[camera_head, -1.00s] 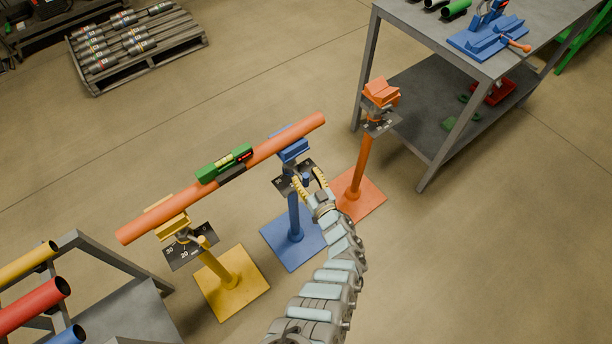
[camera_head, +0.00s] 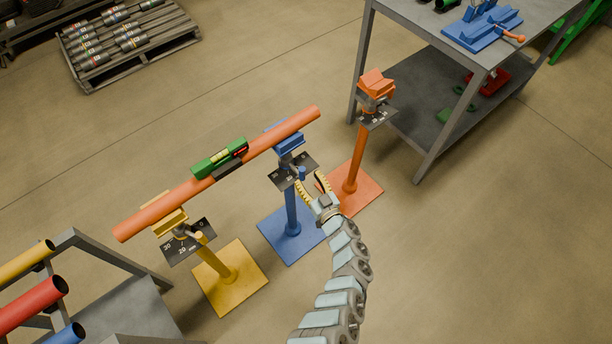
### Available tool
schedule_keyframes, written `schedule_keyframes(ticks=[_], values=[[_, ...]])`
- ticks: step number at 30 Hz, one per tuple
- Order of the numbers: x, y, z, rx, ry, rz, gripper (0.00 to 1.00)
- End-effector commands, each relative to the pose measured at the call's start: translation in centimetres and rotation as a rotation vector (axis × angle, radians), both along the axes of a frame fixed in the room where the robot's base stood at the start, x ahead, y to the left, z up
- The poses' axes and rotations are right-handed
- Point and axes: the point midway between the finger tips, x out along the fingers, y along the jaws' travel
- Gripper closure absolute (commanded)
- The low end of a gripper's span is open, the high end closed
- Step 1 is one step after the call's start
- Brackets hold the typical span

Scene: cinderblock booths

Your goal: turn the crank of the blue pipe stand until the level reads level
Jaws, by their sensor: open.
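The blue pipe stand (camera_head: 292,212) stands on a square blue base, with a blue head under the right part of an orange pipe (camera_head: 160,209). A dark plate and a small blue crank handle (camera_head: 301,173) sit below its head. The pipe also rests on the yellow pipe stand (camera_head: 208,256) at left. A green level (camera_head: 207,167) lies on the pipe; its small red display is too small to read. My gripper (camera_head: 310,184) is open, its yellow fingers just beside the crank handle. I cannot tell whether they touch it.
An orange stand (camera_head: 356,160) without a pipe stands close to the right of my gripper. A grey workbench (camera_head: 411,22) is behind it. A rack with coloured pipes (camera_head: 32,304) is at lower left. Floor is free at lower right.

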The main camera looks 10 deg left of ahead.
Motion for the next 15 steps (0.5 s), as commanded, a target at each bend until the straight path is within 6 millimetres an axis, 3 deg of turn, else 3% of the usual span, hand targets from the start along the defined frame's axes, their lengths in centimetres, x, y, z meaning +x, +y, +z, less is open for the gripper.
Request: schedule_keyframes(ticks=[15], values=[[-3.3, -2.6, 0.0, -0.002, -0.001, 0.001, 0.48]])
